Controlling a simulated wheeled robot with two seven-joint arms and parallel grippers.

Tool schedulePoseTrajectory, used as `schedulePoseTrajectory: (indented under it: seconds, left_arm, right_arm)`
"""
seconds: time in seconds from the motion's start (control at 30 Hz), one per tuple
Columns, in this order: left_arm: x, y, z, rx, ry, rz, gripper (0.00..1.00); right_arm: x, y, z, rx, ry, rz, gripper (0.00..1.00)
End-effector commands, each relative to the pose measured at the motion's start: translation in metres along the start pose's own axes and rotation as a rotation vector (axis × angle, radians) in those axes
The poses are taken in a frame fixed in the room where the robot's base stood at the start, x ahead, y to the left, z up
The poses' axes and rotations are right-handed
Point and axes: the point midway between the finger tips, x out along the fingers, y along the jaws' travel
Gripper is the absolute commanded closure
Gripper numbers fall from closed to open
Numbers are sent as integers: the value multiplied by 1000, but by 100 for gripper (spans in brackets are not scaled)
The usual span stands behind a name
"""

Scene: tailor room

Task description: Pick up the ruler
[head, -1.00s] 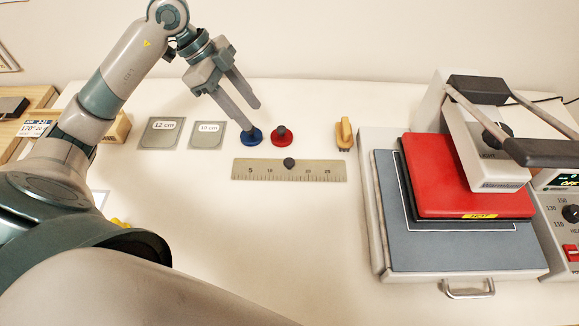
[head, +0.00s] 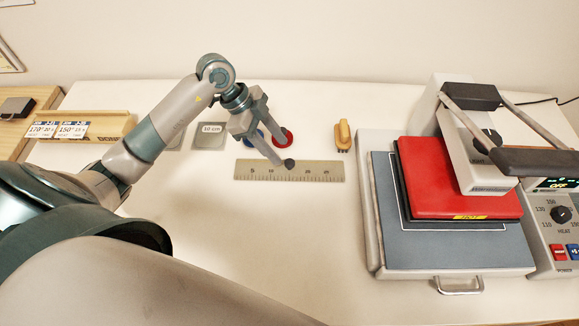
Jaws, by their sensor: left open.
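The ruler (head: 312,172) is a flat grey-beige strip with printed numbers. It lies on the white table in front of the blue and red knobs. A dark round knob (head: 290,164) stands on the ruler near its middle. My left gripper (head: 276,157) is open above the ruler, pointing down and right. Its fingertips are close to the ruler's knob and overlap it in view; I cannot tell whether they touch it. My right gripper is not in view.
A blue knob (head: 253,140), partly hidden by my gripper, and a red knob (head: 284,138) stand behind the ruler. A 10 cm plate (head: 209,143) and a wooden-handled brush (head: 343,135) flank them. A heat press (head: 455,240) fills the right. The table's front middle is clear.

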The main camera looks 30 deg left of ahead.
Motion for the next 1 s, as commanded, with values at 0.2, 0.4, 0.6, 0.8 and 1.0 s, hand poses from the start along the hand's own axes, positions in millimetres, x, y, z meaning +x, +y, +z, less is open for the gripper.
schedulePoseTrajectory:
  seconds: [0.2, 0.4, 0.6, 0.8, 1.0]
  left_arm:
    - [0, 0, 0, 0, 0, 0, 57]
    - [8, 2, -4, 0, 3, 2, 57]
    - [31, 4, -8, -1, 3, 3, 57]
    - [50, 4, -5, 0, 0, 0, 57]
    - [52, 4, -4, 1, 0, -1, 57]
  right_arm:
    - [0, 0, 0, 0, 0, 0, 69]
    - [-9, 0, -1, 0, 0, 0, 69]
    - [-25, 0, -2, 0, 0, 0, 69]
    - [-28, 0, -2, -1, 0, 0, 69]
    - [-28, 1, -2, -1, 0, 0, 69]
